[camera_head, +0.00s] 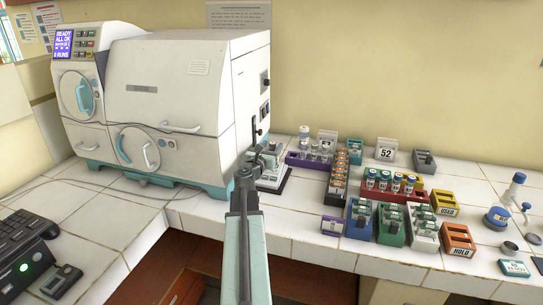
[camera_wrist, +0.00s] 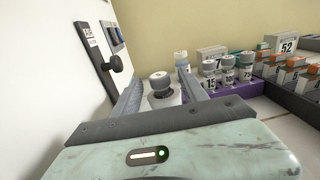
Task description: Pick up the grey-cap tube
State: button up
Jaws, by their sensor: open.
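My gripper (camera_head: 259,160) is at the end of my arm, in front of the right side of the white incubator. Other grey-cap tubes (camera_wrist: 228,68) with number labels stand in a purple rack (camera_wrist: 236,88) to the right. That purple rack (camera_head: 306,162) also shows in the head view.
The white incubator (camera_head: 165,95) stands close on the left, its knob (camera_wrist: 121,63) near my left finger. A small bottle (camera_wrist: 181,60) stands behind the tube. Several coloured racks, including a red one (camera_head: 395,194), fill the counter to the right.

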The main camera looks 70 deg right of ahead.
jog(key=shift+d, duration=1)
jog(key=shift+a, duration=0.1)
grip_shut()
notch_tip(320, 180, up, 12)
jog(key=p, duration=1.2)
jog(key=shift+r, duration=0.25)
